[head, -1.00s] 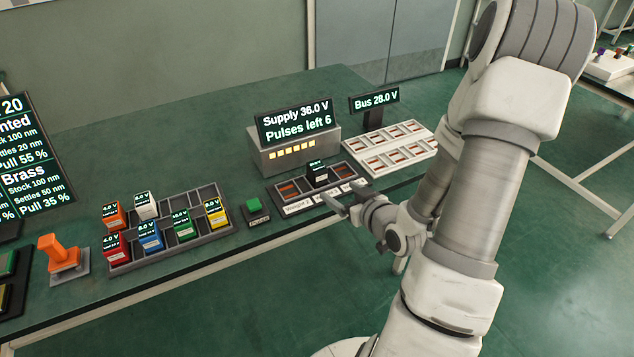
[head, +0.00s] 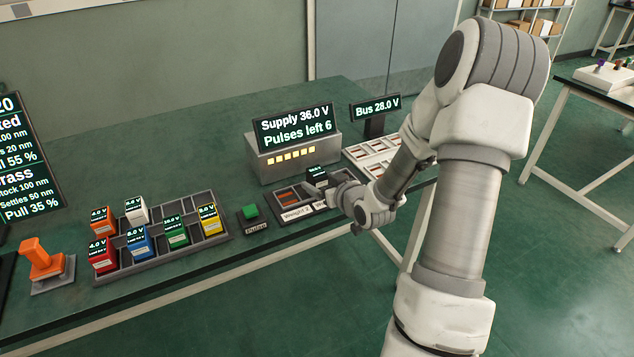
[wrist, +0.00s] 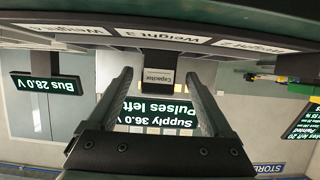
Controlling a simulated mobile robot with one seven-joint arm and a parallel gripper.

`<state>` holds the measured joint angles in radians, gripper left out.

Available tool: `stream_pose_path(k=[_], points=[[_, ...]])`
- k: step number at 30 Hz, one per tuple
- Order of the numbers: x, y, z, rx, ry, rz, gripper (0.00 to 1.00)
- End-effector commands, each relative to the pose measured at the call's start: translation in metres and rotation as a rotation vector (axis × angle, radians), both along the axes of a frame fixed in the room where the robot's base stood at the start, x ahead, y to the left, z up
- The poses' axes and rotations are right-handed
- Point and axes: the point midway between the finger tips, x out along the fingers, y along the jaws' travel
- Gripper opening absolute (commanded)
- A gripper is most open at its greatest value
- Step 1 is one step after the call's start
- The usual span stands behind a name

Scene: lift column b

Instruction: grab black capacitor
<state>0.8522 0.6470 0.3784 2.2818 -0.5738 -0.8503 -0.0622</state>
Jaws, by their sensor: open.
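The black capacitor (head: 316,177) stands upright in the middle of the dark slotted tray (head: 283,187), in front of the supply box. My gripper (head: 334,187) is just in front of it, reaching in from the right, and partly hides the tray. In the wrist view, which is upside down, the open fingers of my gripper (wrist: 160,78) appear on either side of the black capacitor (wrist: 158,62). Its "Capacitor" label faces me. I cannot tell whether the fingertips reach past its front face. No contact shows.
The supply box (head: 300,160) reads 36.0 V and 6 pulses left. A white slotted tray (head: 358,152) is at right, below the bus display (head: 374,107). A green button (head: 250,212) and a rack (head: 222,226) of coloured blocks are at left. Weight labels line the slotted tray's front edge.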

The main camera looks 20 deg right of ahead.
Motion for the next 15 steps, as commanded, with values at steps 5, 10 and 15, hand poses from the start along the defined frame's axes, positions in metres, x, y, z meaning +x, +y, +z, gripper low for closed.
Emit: stream_pose_path(k=[5, 10, 15], points=[[0.025, -0.001, -0.010, 0.001, 0.001, 0.002, 0.85], [0.032, -0.001, -0.011, 0.000, 0.001, 0.001, 0.85], [0.031, -0.001, -0.011, 0.000, 0.001, 0.001, 0.83]])
